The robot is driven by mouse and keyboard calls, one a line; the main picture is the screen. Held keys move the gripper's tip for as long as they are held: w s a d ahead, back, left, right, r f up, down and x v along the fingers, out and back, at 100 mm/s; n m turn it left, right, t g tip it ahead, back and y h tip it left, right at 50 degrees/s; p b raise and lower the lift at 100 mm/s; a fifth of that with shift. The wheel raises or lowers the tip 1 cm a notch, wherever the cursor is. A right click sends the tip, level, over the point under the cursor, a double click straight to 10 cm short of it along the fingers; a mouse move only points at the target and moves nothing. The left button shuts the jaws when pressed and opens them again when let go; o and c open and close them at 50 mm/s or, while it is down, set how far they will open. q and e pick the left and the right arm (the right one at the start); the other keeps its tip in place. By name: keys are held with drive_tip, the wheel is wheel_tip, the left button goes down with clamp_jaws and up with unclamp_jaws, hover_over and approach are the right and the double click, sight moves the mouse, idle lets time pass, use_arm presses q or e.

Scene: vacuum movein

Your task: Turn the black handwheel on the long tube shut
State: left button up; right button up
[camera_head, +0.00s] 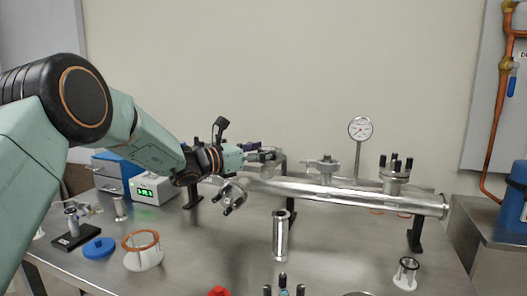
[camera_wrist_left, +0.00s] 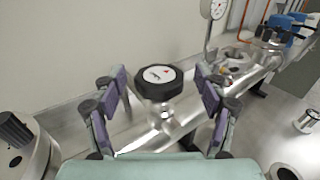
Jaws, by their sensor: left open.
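The black handwheel (camera_wrist_left: 158,82), many-sided with a white label on top, sits on a short metal neck on the long tube (camera_wrist_left: 150,137). The silver long tube (camera_head: 330,193) lies across the bench on black stands in the head view. My left gripper (camera_head: 266,154) is over the tube's left part and hides most of the handwheel there. In the left wrist view the open fingers (camera_wrist_left: 162,88) stand on either side of the handwheel, with visible gaps, so they do not appear to touch it.
A pressure gauge (camera_head: 360,129) stands up from the tube, with a studded flange (camera_head: 395,171) to its right. A metal cylinder (camera_head: 280,235) stands in front. A white box with a green display (camera_head: 153,190), a blue cap (camera_head: 99,247) and a copper-rimmed ring (camera_head: 141,241) are at left.

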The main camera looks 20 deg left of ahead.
use_arm(q)
drive_tip(key=v, duration=1.1)
drive_tip(key=shift+s+a, duration=0.25)
drive_tip(key=shift+s, duration=0.25)
